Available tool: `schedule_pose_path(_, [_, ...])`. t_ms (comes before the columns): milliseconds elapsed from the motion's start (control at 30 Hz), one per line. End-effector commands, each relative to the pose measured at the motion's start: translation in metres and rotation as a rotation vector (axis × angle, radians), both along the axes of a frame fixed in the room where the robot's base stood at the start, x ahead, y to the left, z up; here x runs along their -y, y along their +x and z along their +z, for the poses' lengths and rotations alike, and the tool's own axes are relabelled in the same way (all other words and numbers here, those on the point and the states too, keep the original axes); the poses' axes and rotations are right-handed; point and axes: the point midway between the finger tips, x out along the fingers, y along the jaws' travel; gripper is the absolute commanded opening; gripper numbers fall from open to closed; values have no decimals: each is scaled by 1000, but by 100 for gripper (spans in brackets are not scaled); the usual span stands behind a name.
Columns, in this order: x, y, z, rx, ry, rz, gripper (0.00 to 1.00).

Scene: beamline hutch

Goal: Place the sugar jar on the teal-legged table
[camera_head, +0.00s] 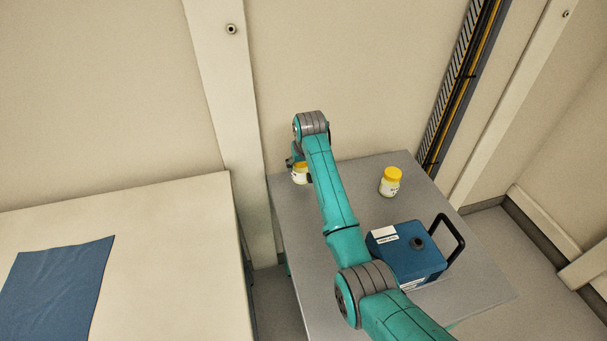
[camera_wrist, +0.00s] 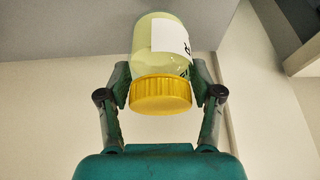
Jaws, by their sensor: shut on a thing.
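My gripper (camera_wrist: 163,92) is shut on a jar (camera_wrist: 160,38) with a yellow lid and a white label, its fingers on either side near the lid. In the head view the held jar (camera_head: 300,175) is partly hidden by my arm, over the far left corner of the grey table (camera_head: 345,180). I cannot tell whether it touches the tabletop. A second yellow-lidded jar (camera_head: 390,182) stands upright on that table, to the right. Neither label is readable enough to tell which jar holds sugar. A little teal shows below the grey table's left edge; its legs are mostly hidden.
A blue case (camera_head: 408,250) with a black handle sits on the grey table, right of my arm. A cream table (camera_head: 180,240) with a blue cloth (camera_head: 58,285) stands at left, across a gap. A wall runs behind both. Grey tabletop between the jars is clear.

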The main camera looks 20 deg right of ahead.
Motion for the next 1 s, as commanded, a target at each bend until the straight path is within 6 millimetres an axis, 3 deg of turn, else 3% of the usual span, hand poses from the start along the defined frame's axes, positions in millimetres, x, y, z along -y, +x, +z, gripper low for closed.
schedule_pose_path(333, [0,0,-36,-1,0,1,14])
schedule_pose_path(733, [0,0,-41,1,0,1,14])
schedule_pose_path(767, [0,0,-41,0,0,1,70])
schedule_pose_path(800, [0,0,-41,0,0,1,80])
schedule_pose_path(867, [0,0,-41,0,0,1,90])
schedule_pose_path(1000, [0,0,-41,0,0,1,90])
